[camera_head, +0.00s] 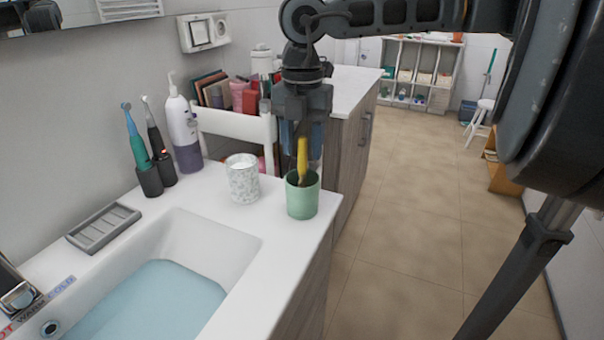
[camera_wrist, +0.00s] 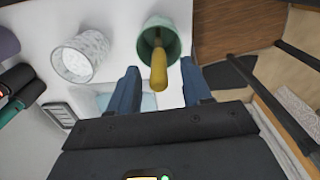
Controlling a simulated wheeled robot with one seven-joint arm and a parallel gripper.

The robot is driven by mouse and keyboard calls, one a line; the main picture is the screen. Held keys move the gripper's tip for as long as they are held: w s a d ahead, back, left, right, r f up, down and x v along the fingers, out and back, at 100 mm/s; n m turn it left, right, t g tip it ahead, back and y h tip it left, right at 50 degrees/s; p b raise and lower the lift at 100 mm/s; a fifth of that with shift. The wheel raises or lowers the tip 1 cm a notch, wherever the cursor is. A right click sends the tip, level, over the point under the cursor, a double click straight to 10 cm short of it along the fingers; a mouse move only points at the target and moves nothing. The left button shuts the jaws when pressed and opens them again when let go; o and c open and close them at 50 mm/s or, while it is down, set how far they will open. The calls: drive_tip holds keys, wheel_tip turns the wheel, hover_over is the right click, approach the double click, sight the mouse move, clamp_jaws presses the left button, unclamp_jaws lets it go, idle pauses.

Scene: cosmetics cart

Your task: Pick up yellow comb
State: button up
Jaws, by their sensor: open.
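The yellow comb (camera_head: 302,160) stands in a green cup (camera_head: 302,200) at the right front corner of the white sink counter. Its yellow end sticks up above the rim; its lower part is hidden inside the cup. My gripper (camera_head: 301,146) points down above the cup, open, with its blue fingers around the sides of the comb's top. In the wrist view, the comb (camera_wrist: 159,72) shows between the two spread fingers (camera_wrist: 162,80), with visible gaps on both sides, and the green cup (camera_wrist: 178,44) lies beyond.
A speckled white cup (camera_head: 242,180) stands just left of the green cup. A white and purple bottle (camera_head: 183,135) and two electric toothbrushes stand further left. A grey soap dish (camera_head: 103,227) lies beside the basin (camera_head: 165,295). A white cart (camera_head: 232,122) stands behind.

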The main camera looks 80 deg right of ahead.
sight(302, 175)
drive_tip(key=shift+f, duration=1.5)
clamp_jaws()
